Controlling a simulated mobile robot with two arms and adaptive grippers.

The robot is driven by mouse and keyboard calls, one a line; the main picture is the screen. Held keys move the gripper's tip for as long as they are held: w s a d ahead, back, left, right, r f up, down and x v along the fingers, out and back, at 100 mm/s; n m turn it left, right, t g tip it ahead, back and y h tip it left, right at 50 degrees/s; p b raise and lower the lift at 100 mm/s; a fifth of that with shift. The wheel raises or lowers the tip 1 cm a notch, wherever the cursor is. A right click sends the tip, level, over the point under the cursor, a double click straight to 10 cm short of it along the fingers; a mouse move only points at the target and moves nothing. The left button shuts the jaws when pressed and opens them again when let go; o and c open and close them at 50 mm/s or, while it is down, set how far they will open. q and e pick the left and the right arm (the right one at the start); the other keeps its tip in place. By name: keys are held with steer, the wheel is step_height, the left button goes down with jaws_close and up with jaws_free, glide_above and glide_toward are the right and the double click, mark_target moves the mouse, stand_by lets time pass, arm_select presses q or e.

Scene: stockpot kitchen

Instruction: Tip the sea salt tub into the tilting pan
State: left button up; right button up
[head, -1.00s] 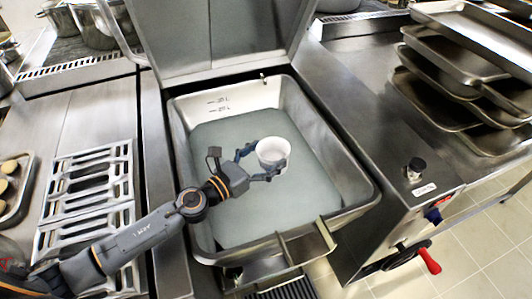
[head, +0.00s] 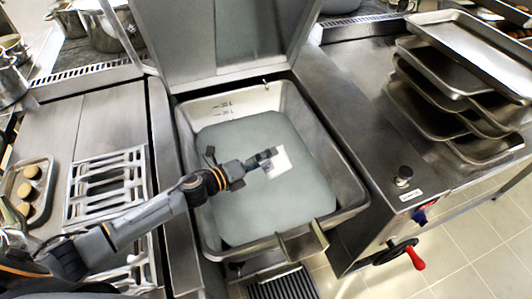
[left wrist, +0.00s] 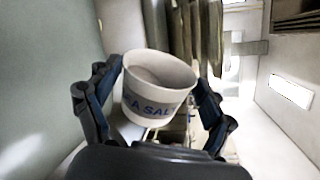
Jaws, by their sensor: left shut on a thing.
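The sea salt tub (head: 284,161) is white, with a blue-grey label. My left gripper (head: 267,161) is shut on it and holds it over the tilting pan (head: 361,195). In the head view the tub shows its side and looks tipped over, with its round mouth out of sight. The left wrist view shows the tub (left wrist: 150,72) between the two fingers of my left gripper (left wrist: 160,88), with part of the word "SALT" readable. I cannot tell whether anything is left inside. The pan holds a flat, pale grey-green surface. My right gripper is not in view.
The pan's lid (head: 240,35) stands raised behind it. A metal rack (head: 105,185) and a tray with round items (head: 28,190) lie on the left. Stacked trays (head: 465,85) stand at the right. A red-handled crank (head: 415,258) sticks out at the front right.

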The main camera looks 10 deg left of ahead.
arm_select(q)
steer(key=n, duration=0.1)
steer(key=w+a+n, duration=0.1)
steer(key=n, duration=0.1)
steer(key=f+n+g+h+p, duration=0.1)
steer(key=shift+w+a, duration=0.3)
steer(key=shift+w, duration=0.05)
steer(key=n, duration=0.1)
steer(key=w+n, duration=0.1)
steer(key=shift+a+n+g+h, duration=0.3)
steer(key=shift+a+n, duration=0.1)
steer(key=shift+w+a+f+n+h, duration=0.1)
steer(key=shift+w+a+n+h, duration=0.1)
steer(key=shift+n, duration=0.4)
steer(key=shift+w+a+f+n+h, duration=0.1)
steer(key=shift+a+n, duration=0.05)
steer(key=shift+n, duration=0.45)
steer(key=shift+c, duration=0.2)
steer(key=shift+s, duration=0.15)
stand_by(0.4)
